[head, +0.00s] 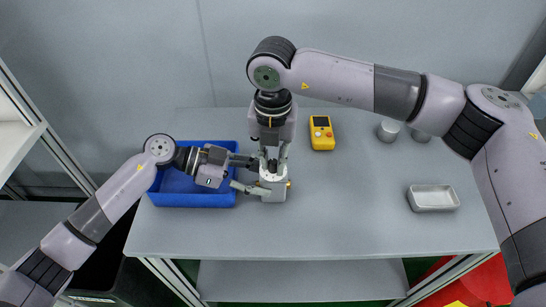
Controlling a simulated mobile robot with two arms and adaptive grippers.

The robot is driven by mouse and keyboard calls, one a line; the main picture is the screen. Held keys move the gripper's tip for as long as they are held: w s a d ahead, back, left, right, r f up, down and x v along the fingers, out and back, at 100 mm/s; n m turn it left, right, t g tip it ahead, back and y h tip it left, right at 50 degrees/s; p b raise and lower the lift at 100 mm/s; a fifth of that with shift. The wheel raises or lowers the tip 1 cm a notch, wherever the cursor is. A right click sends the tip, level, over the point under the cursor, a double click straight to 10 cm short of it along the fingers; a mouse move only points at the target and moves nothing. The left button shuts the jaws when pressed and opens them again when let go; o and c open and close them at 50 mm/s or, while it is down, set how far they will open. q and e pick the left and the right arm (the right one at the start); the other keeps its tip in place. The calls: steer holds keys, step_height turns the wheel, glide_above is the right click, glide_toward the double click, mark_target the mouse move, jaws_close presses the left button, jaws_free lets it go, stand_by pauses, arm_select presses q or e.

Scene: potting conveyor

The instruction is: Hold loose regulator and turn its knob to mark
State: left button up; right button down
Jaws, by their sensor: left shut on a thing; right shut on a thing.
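The regulator (274,194) is a pale grey block with a round top and small brass-coloured fittings at its side. It stands upright on or just above the table; I cannot tell which. My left gripper (257,175) comes in from the left, level, and is shut on the regulator's body with a finger on either side. My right gripper (272,165) points straight down from above and is shut on the regulator's knob. The knob is mostly hidden between its fingers. The mark is too small to make out.
A blue bin (190,200) stands left of the regulator, under my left gripper's arm. A yellow handheld meter (322,138) lies behind on the right. Grey cylinders (388,131) and a shallow metal tray (433,198) are farther right. The table's front middle (330,230) is clear.

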mark_target(273, 163)
arm_select(q)
steer(key=shift+a+f, duration=0.1)
arm_select(e)
steer(key=shift+m, duration=1.7)
steer(key=c, duration=1.5)
jaws_free()
steer(key=shift+r, duration=0.1)
step_height(273, 163, up, 12)
steer(key=shift+s+f, duration=0.1)
steer(key=shift+s, duration=0.05)
arm_select(q)
steer(key=o, duration=1)
